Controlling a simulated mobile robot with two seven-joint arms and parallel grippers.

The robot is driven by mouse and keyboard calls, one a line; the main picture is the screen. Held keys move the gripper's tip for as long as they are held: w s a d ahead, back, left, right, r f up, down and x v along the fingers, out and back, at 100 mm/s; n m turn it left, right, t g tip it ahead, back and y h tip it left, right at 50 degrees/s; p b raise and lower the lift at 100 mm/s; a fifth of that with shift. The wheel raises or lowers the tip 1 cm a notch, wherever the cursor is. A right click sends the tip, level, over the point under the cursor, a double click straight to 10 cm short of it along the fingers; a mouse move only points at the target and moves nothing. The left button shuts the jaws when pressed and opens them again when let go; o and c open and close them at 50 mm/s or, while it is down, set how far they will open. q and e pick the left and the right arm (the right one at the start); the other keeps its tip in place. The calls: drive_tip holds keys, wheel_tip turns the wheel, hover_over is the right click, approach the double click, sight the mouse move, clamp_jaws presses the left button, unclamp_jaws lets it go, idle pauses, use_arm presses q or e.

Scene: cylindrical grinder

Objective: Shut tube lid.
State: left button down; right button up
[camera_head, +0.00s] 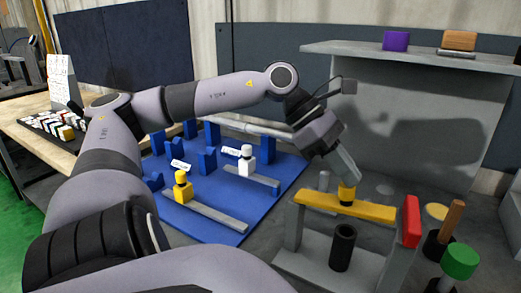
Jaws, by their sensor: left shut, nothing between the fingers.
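A black upright tube (342,248) with a dark open-looking top stands inside a grey frame at the lower right. A yellow bar (375,211) spans the frame above and behind the tube. My left gripper (347,182) points down at the bar's left part, its fingers shut. I cannot tell which part is the tube lid. My right gripper is not in view.
A red block (411,221) stands at the frame's right end. A green-topped knob (460,261) and a brown handle (451,222) stand further right. A blue plate (226,219) with fixtures lies left. A grey shelf (400,54) holds a purple block (396,41).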

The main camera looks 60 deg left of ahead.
use_arm(q)
drive_tip(key=shift+w+d+f, duration=0.2)
drive_tip(key=shift+d+f, duration=0.1)
drive_tip(key=shift+f, duration=0.1)
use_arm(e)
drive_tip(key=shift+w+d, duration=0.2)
use_arm(q)
drive_tip(key=shift+d, duration=0.1)
drive_tip(key=shift+w+f, duration=0.1)
drive_tip(key=shift+f, duration=0.15)
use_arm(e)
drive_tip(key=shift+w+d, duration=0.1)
use_arm(q)
drive_tip(key=shift+d+f, duration=0.15)
drive_tip(key=shift+f, duration=0.05)
idle(0.4)
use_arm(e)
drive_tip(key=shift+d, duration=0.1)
use_arm(q)
wheel_tip(320, 180, up, 14)
drive_tip(key=p, duration=0.8)
drive_tip(key=shift+r, duration=0.2)
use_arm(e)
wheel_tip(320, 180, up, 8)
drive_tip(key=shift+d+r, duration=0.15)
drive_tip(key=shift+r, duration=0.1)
